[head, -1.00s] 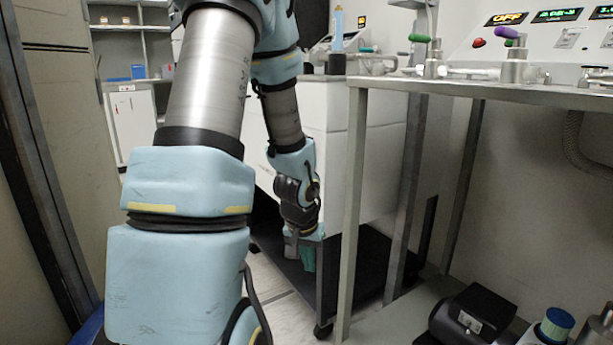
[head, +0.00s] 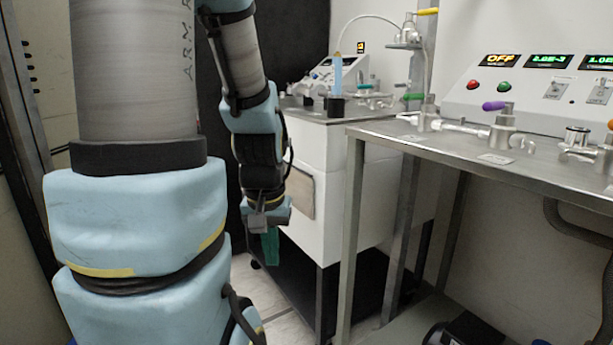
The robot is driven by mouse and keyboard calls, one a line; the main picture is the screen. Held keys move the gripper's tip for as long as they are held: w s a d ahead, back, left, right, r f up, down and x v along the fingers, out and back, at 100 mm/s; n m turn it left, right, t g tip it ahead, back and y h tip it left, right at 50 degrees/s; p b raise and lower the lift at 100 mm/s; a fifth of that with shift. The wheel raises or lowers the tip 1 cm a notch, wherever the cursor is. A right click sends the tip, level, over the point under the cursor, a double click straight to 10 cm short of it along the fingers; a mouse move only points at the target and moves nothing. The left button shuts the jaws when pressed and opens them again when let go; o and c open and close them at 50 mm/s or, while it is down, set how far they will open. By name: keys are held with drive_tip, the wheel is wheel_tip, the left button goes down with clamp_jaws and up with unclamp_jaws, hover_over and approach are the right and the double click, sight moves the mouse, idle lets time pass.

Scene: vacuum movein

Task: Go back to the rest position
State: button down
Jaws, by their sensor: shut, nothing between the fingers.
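My arm rises at the left of the head view and bends back down. My gripper (head: 270,246) hangs at its end, with green fingers pointing down. The fingers look close together, with nothing seen between them. My gripper is in the air, in front of or beside the left side of the white cabinet (head: 305,160). I cannot tell how far it is from the cabinet. My arm hides part of what lies behind it.
A steel table (head: 450,150) with valves and a control panel (head: 540,85) stands at the right. A black pump (head: 465,332) sits on its lower shelf. The cabinet carries instruments and a blue-bodied tool in a black holder (head: 335,104). Pale floor (head: 275,305) shows below my gripper.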

wheel_tip(320, 180, up, 25)
drive_tip(key=p, duration=2.2)
drive_tip(key=shift+f, duration=0.1)
